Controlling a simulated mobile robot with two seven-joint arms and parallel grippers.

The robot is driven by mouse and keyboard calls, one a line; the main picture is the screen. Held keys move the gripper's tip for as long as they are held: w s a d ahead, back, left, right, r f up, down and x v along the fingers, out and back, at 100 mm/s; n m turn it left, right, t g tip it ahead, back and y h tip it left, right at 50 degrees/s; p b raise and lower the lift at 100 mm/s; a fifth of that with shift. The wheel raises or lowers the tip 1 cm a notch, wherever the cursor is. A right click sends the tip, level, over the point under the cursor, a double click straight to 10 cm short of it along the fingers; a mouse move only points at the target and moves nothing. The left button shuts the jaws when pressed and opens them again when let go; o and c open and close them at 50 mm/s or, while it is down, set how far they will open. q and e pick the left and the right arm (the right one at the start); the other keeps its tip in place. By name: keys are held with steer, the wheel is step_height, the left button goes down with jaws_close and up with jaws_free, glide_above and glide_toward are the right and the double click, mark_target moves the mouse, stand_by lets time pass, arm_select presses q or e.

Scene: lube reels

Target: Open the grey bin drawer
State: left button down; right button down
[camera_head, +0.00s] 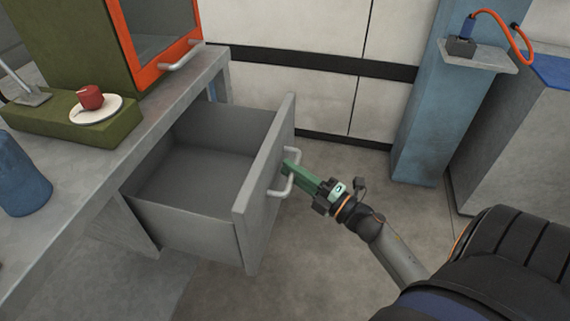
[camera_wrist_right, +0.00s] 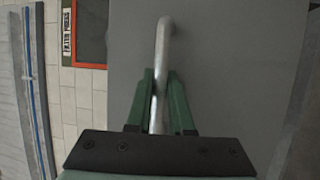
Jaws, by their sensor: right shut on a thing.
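The grey bin drawer (camera_head: 187,226) stands pulled out from under the grey bench in the head view. Its inside shows and looks empty. Its front panel (camera_head: 265,190) carries a pale bar handle (camera_head: 289,178). My right gripper (camera_head: 292,172) has its green fingers at the handle. In the right wrist view the fingers (camera_wrist_right: 158,100) are shut on the handle (camera_wrist_right: 160,60), one on each side of the bar. The drawer front (camera_wrist_right: 235,75) fills much of that view. My left gripper is not in view.
The bench top (camera_head: 165,115) holds an olive block (camera_head: 50,118) with a white saucer and red object, and a blue container (camera_head: 22,175). An orange-framed cabinet (camera_head: 165,60) stands behind. A blue column (camera_head: 435,110) stands right. Floor beyond the handle is clear.

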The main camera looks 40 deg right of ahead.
steer(key=c, duration=0.8)
jaws_free()
steer(key=v, duration=1.2)
steer(key=shift+s, duration=0.25)
